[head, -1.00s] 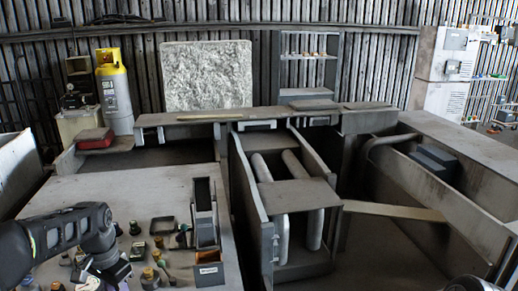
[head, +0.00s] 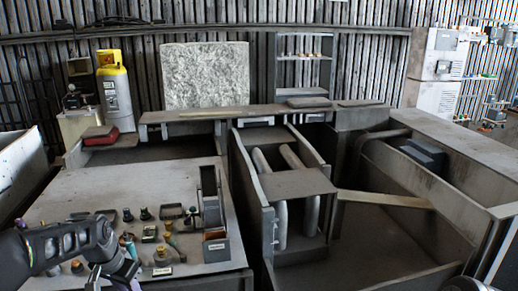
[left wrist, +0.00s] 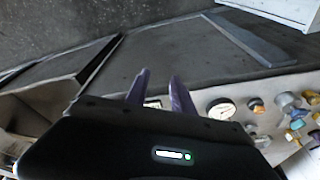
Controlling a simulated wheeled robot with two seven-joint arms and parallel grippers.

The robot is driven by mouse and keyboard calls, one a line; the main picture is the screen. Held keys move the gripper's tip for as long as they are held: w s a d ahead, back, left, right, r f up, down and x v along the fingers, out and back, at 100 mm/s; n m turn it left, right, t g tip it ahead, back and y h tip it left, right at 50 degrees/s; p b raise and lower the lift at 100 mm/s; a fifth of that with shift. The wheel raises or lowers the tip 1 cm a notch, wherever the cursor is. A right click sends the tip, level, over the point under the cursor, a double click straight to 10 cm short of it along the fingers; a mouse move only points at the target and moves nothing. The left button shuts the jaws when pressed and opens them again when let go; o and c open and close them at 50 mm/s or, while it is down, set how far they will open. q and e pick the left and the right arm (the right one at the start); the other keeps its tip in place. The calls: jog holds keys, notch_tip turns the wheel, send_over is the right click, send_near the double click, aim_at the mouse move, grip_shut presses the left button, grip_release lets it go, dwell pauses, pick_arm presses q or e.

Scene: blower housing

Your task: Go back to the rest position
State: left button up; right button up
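My left arm comes in from the left in the head view, low over the front of the grey table (head: 120,196). My left gripper (head: 128,284) is at the bottom edge there, partly cut off. In the left wrist view its two purple fingers (left wrist: 158,92) stand apart, with no part seen held between them. Several small fittings and gauges (head: 147,233) stand on the table beyond the gripper; in the left wrist view they show to the right of the fingers (left wrist: 255,108). My right gripper is not in view.
A labelled grey box (head: 216,249) stands at the table's front right corner. Open-topped grey bins (head: 262,222) lie to its right, with a plank (head: 384,199) across. A yellow-topped cylinder (head: 114,92) stands at the back left. The table's left middle is clear.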

pick_arm(q)
jog(key=s+d+f+n+t+h+b, duration=0.1)
jog(key=s+d+f+n+t+h, duration=0.15)
jog(key=d+f, duration=1.55)
jog(key=s+d+f+g, duration=0.1)
jog(key=s+d+f, duration=0.3)
jog(key=s, duration=0.3)
jog(key=s+d+f+g+h+b, duration=0.1)
jog(key=s+d+f, duration=0.3)
jog(key=s, duration=0.4)
jog(key=s+d+f+n+g, duration=0.1)
jog(key=s+d+f+g, duration=0.1)
jog(key=s+d+f, duration=0.3)
jog(key=s+f, duration=0.1)
jog(key=s, duration=0.2)
jog(key=shift+g+b, duration=0.35)
jog(key=shift+b, duration=0.05)
jog(key=shift+o, duration=0.2)
jog(key=shift+f, duration=0.1)
